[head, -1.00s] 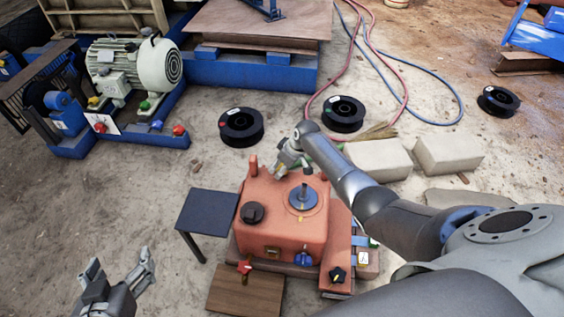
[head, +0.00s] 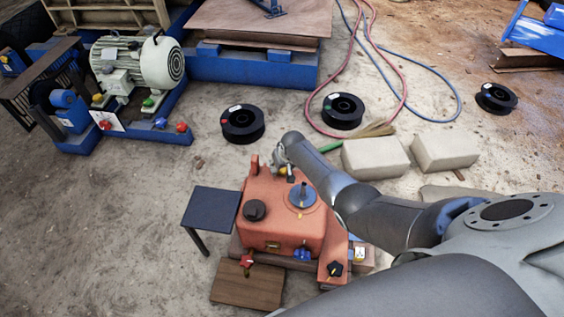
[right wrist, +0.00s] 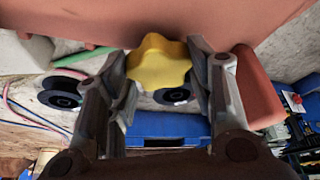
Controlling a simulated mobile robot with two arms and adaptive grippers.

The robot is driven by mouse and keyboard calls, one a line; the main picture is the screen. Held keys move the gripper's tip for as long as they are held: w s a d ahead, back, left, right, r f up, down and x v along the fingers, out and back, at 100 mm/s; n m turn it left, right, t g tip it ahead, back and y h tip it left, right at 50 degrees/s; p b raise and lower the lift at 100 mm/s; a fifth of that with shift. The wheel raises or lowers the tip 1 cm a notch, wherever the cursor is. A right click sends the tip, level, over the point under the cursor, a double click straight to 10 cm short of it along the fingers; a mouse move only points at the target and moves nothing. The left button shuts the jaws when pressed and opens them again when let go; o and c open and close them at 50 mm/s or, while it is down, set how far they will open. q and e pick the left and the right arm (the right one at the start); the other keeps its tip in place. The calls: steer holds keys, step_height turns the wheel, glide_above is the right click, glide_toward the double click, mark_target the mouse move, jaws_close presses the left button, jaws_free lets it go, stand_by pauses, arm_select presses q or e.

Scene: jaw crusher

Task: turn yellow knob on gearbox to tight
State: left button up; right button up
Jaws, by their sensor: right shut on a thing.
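The yellow star-shaped knob (right wrist: 158,66) is on the orange-red gearbox (head: 290,229), beneath its underside edge in the right wrist view. My right gripper (right wrist: 163,78) is shut on this knob, one finger on each side of it. In the head view the right gripper (head: 283,170) is at the gearbox's far side, and the arm and gripper mostly hide the knob there. Any tight mark or pointer for the yellow knob cannot be made out. My left gripper does not show.
The gearbox also carries a black cap (head: 255,210), a blue round fitting (head: 302,196), a red knob (head: 247,261) and a black knob (head: 335,269). A dark small table (head: 211,216) stands left. Black spools (head: 242,125) and pale blocks (head: 375,158) lie behind.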

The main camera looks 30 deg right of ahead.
steer(key=shift+a+r+m, duration=0.1)
steer(key=shift+m, duration=0.4)
steer(key=shift+m+h, duration=0.4)
steer(key=shift+m, duration=0.5)
steer(key=shift+a+m+h, duration=0.1)
steer(key=shift+m+h, duration=0.3)
steer(key=m, duration=0.1)
steer(key=m+g+b, duration=0.1)
steer(key=shift+w+f+m+h, duration=0.1)
steer(key=shift+f+m+h, duration=0.15)
steer(key=shift+m+h, duration=0.15)
steer(key=shift+m+b, duration=0.3)
steer(key=shift+m, duration=0.1)
steer(key=shift+m+g+h+b, duration=0.4)
steer(key=shift+m+b, duration=0.25)
steer(key=shift+m, duration=0.35)
steer(key=m+g+b, duration=0.1)
steer(key=m+b, duration=0.1)
steer(key=shift+r+m, duration=0.1)
steer(key=shift+m, duration=0.3)
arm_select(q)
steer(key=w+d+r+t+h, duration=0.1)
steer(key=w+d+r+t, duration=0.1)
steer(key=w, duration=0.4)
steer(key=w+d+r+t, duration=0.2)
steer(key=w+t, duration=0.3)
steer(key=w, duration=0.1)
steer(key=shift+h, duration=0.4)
